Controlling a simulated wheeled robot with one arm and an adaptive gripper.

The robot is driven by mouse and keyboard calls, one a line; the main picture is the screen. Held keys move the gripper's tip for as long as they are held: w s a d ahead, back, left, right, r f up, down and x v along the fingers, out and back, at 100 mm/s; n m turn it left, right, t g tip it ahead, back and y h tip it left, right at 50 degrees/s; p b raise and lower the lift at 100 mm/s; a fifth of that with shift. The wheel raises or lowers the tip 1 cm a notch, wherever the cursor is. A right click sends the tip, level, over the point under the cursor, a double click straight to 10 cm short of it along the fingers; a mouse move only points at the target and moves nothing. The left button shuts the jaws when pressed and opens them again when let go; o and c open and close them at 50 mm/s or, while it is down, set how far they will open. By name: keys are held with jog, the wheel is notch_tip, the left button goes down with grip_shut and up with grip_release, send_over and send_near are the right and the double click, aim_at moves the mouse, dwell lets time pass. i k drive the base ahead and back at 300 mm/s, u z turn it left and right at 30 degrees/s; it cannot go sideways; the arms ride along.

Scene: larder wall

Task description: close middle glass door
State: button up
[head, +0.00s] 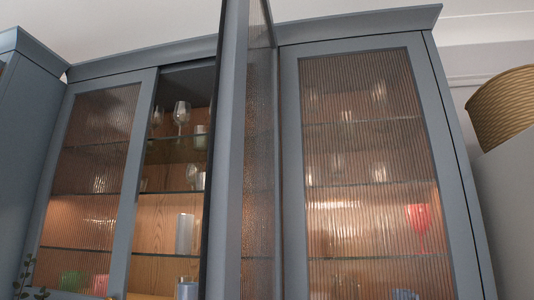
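The middle glass door (231,160) stands wide open, swung out toward me, so I see it almost edge-on. Its ribbed glass (258,150) shows as a narrow strip on the right side of its frame. It appears to be hinged on its right side, next to the right door. Left of it the cabinet opening (170,225) shows glass shelves and a wooden back. The bottom of the door is cut off by the picture's edge. My gripper is not in view.
The left glass door (92,185) and right glass door (365,170) look shut. Wine glasses (181,116) and tumblers (185,233) stand inside the opening. A woven basket (503,105) sits at the far right. A blue-grey cabinet (28,110) stands at the left.

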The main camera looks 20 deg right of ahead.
aim_at(241, 256)
jog(key=u, duration=0.55)
jog(key=k, duration=1.3)
jog(key=u, duration=0.8)
jog(key=i, duration=0.65)
jog(key=z, duration=0.4)
